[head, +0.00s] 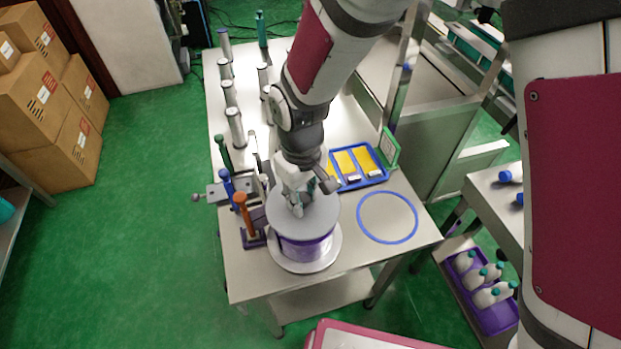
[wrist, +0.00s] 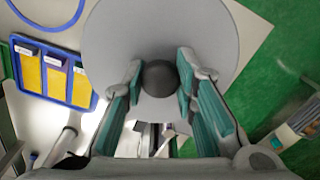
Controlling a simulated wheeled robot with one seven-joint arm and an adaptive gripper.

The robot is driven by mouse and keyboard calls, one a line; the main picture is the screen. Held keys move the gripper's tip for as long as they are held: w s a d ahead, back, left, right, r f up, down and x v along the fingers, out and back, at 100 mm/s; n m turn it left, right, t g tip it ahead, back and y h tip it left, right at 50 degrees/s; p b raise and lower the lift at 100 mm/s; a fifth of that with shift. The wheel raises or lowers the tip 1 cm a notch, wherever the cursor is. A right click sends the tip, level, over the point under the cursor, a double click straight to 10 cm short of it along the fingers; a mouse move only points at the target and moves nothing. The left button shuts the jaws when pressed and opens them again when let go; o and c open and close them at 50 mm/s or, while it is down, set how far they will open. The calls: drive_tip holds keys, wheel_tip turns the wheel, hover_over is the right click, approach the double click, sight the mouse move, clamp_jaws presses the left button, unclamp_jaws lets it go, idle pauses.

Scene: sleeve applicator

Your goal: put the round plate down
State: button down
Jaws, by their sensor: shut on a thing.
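The round plate (head: 318,215) is a light grey disc, seen over a purple drum with a wide pale bottom rim (head: 304,265). I cannot tell whether the plate touches the drum. In the wrist view, the plate (wrist: 130,40) fills the upper middle and has a dark round knob (wrist: 160,78) at its centre. My gripper (head: 297,207) is above the plate, with its fingers shut on the knob from both sides. The plate looks about level. A blue ring (head: 361,225) is marked on the bare table top to the right of the plate.
A blue tray (head: 361,187) with yellow cards and a green-framed stand (head: 389,148) are behind the ring. Coloured-handled tools (head: 241,202) stand close at left. Several grey cylinders (head: 235,127) stand farther back. The inside of the ring is clear.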

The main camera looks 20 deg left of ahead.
sight(304, 205)
drive_tip(key=shift+f, duration=1)
drive_tip(key=shift+b, duration=0.3)
drive_tip(key=shift+f, duration=0.4)
drive_tip(key=shift+f, duration=0.2)
drive_tip(key=c, duration=1.3)
unclamp_jaws()
